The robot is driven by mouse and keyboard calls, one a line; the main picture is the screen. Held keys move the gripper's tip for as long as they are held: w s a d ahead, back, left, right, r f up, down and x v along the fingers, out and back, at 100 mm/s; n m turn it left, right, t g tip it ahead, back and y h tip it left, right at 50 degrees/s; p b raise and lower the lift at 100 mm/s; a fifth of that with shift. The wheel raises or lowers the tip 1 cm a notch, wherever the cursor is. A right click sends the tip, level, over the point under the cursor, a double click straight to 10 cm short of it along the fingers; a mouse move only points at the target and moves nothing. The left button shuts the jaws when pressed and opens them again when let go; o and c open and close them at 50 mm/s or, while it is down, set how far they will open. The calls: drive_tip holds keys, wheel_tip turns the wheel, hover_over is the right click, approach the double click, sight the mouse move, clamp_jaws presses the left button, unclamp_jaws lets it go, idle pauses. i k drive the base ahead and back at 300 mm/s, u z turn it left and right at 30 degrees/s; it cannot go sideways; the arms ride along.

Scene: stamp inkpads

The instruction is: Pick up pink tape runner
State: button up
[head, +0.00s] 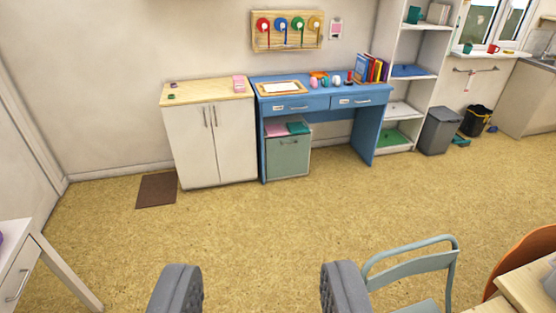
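My gripper (260,287) shows at the bottom edge as two grey fingers set wide apart, open, with only floor visible between them. It is far from the blue desk (340,97) by the back wall. A small pink item (313,82) stands on the desk top among other small coloured items; it may be the pink tape runner, but it is too small to tell. Another pink object (239,84), box-like, sits on the right end of the white cabinet's top (200,92).
Open tan floor (260,225) lies between me and the desk. A grey-green chair (410,262) and a wooden table (530,290) stand at the lower right. A white desk (22,268) is at the lower left. A shelf (403,108) and a grey bin (438,130) stand right of the blue desk.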

sight(314, 81)
drive_tip(key=i, duration=4.5)
drive_tip(key=z, duration=1.75)
drive_tip(key=i, duration=1.95)
drive_tip(key=u, duration=0.3)
